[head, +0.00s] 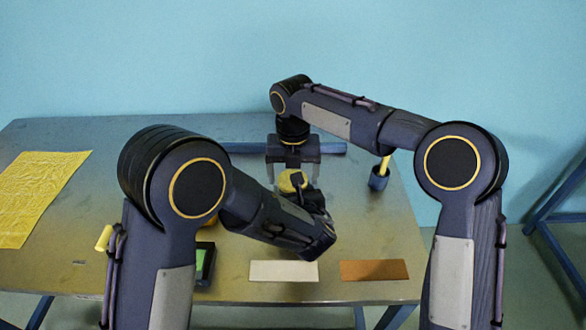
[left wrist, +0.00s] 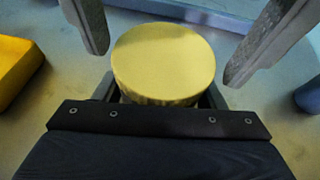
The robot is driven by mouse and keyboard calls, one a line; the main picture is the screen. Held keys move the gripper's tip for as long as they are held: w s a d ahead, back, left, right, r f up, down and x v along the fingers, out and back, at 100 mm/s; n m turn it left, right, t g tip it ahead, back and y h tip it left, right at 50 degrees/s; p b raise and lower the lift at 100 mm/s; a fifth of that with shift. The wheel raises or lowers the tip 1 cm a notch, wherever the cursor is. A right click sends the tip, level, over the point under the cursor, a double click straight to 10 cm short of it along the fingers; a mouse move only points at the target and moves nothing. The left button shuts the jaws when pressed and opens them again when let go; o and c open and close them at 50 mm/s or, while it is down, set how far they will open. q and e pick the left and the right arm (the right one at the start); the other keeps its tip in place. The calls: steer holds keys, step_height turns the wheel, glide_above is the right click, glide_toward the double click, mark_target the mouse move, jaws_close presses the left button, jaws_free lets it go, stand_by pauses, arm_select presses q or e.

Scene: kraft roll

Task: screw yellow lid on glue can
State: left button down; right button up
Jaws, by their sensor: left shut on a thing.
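In the left wrist view the lid (left wrist: 163,58) shows a flat top and a ribbed edge. The glue can under it is hidden, so I cannot tell how the lid sits on it. My left gripper (head: 300,190) comes from the front and is shut on the can, its fingers showing low beside the lid. My right gripper (head: 293,170) points down from above and is open. Its fingers (left wrist: 180,40) stand on both sides of the lid, apart from it.
A blue cup with a yellow handle (head: 378,178) stands to the right. A blue bar (head: 333,148) lies behind. A yellow sheet (head: 40,190) is at the left. A cream card (head: 283,271), a brown card (head: 375,270) and a green-faced device (head: 203,263) lie near the front edge.

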steer(key=shift+c, duration=0.4)
steer(key=c, duration=0.9)
steer(key=m, duration=0.3)
steer(key=o, duration=1.1)
steer(key=shift+r, duration=2.25)
steer(key=shift+c, duration=0.6)
